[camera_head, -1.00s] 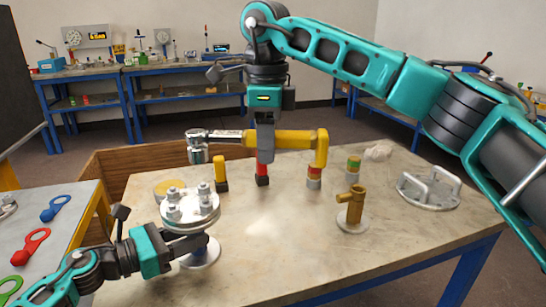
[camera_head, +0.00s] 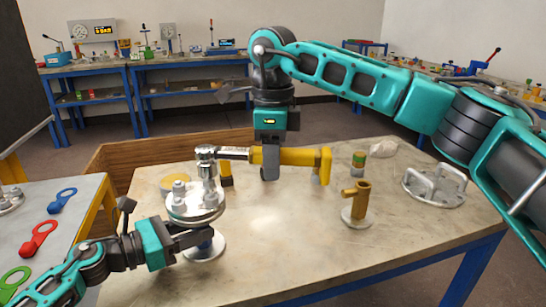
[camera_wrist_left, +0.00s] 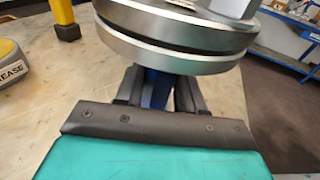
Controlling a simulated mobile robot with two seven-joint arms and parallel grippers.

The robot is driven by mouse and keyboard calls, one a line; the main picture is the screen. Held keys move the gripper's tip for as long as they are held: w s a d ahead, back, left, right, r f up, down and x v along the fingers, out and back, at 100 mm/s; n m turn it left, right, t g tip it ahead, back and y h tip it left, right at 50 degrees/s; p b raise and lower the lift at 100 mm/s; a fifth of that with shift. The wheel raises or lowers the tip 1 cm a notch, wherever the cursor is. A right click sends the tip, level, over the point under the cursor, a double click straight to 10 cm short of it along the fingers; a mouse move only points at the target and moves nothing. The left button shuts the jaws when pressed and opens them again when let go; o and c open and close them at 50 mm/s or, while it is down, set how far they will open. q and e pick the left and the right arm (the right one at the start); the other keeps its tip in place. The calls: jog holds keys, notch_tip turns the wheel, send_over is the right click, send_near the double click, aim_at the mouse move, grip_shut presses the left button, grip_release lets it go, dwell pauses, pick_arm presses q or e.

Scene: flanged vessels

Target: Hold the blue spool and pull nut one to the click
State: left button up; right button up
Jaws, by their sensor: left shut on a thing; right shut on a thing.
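The spool (camera_head: 203,243) stands on the table with a round metal flange (camera_head: 190,213) on top bearing bolts and nuts. Its blue neck (camera_wrist_left: 156,88) shows under the flange in the left wrist view. My left gripper (camera_head: 198,238) is shut on that neck; the flange partly hides the grip. My right gripper (camera_head: 270,172) is shut on the yellow handle of a torque wrench (camera_head: 300,157). The wrench lies about level, with its socket (camera_head: 208,180) pointing down over a nut at the flange's back right. The socket hides this nut, so I cannot tell which number it is or how fully it is seated.
A brass fitting (camera_head: 357,205) and a lidded flange with handles (camera_head: 436,186) stand on the right of the table (camera_head: 290,260). A banded post (camera_head: 358,163) stands behind. A side table (camera_head: 75,240) holds colored spanners. The front middle is clear.

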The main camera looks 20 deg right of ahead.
jog(key=shift+f, duration=0.15)
jog(key=shift+f, duration=0.95)
jog(key=shift+m, duration=0.7)
jog(key=shift+s+a+r, duration=0.1)
jog(key=shift+s+r, duration=0.1)
jog(key=shift+r, duration=0.6)
jog(key=shift+s+a+r, duration=0.15)
jog(key=shift+s+r, duration=0.05)
jog(key=shift+r, duration=0.65)
jog(key=shift+s+a+r, duration=0.1)
jog(key=shift+s+r, duration=0.1)
jog(key=shift+r, duration=0.6)
pick_arm(q)
jog(key=o, duration=1)
